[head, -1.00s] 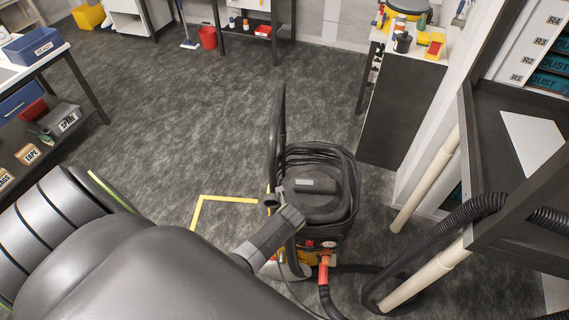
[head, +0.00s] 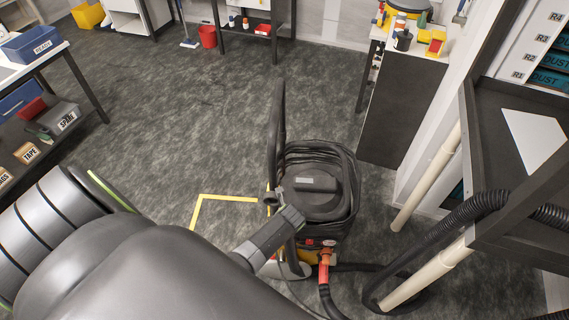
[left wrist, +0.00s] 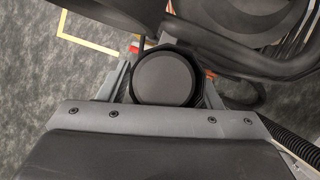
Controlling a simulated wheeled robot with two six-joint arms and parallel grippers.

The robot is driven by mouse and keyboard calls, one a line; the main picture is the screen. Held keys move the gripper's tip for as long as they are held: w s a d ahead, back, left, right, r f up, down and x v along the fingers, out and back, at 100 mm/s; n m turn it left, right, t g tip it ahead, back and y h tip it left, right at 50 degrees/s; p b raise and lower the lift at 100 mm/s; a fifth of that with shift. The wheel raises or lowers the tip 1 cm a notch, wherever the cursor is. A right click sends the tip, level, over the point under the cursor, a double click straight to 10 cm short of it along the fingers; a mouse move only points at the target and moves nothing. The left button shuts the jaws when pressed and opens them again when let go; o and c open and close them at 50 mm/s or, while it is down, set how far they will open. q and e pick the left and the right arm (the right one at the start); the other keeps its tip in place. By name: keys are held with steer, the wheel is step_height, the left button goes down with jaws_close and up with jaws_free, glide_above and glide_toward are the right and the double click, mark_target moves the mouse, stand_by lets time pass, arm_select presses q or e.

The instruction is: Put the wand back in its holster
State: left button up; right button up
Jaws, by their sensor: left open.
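A tall dark tube (head: 278,125), which looks like the wand, stands nearly upright at the left side of the black-topped extractor (head: 312,192). A small grey round fitting (head: 272,199) sits at its lower part. I cannot tell whether this is the holster or whether the wand is seated in it. My left gripper (head: 288,220) is open at the extractor's front left, close to the tube's lower part. In the left wrist view a dark round disc (left wrist: 165,80) shows between the fingers; I cannot tell what it belongs to. My right gripper is out of view.
A hose with an orange-red connector (head: 324,262) leaves the extractor's front. A dark bench (head: 495,150) with cream pipes (head: 428,180) and a ribbed hose (head: 440,232) crowds the right. Yellow floor tape (head: 225,197) lies left of the extractor. The carpet (head: 170,120) beyond is clear.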

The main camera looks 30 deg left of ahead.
arm_select(q)
steer(key=shift+s+d+r, duration=0.2)
steer(key=shift+r, duration=0.45)
steer(key=p+v, duration=0.1)
steer(key=v, duration=1.5)
steer(key=shift+s+f, duration=0.1)
steer(key=s+a+f+n+g+h+b, duration=0.1)
steer(key=s+f+n+b, duration=0.35)
steer(key=f, duration=0.95)
steer(key=s+f+n+h+b, duration=0.1)
steer(key=s+f+n+b, duration=0.1)
steer(key=s+f+n, duration=0.9)
steer(key=s+a+f+n+b, duration=0.2)
steer(key=s+a+f+n, duration=0.1)
steer(key=s+f+n, duration=0.3)
steer(key=s+a+f+n+g+b, duration=0.1)
steer(key=s+a+f+n+b, duration=0.1)
steer(key=s+f+n, duration=0.4)
steer(key=s+a+f, duration=0.1)
steer(key=s+f, duration=0.4)
steer(key=shift+a+f, duration=0.2)
steer(key=shift+f, duration=0.05)
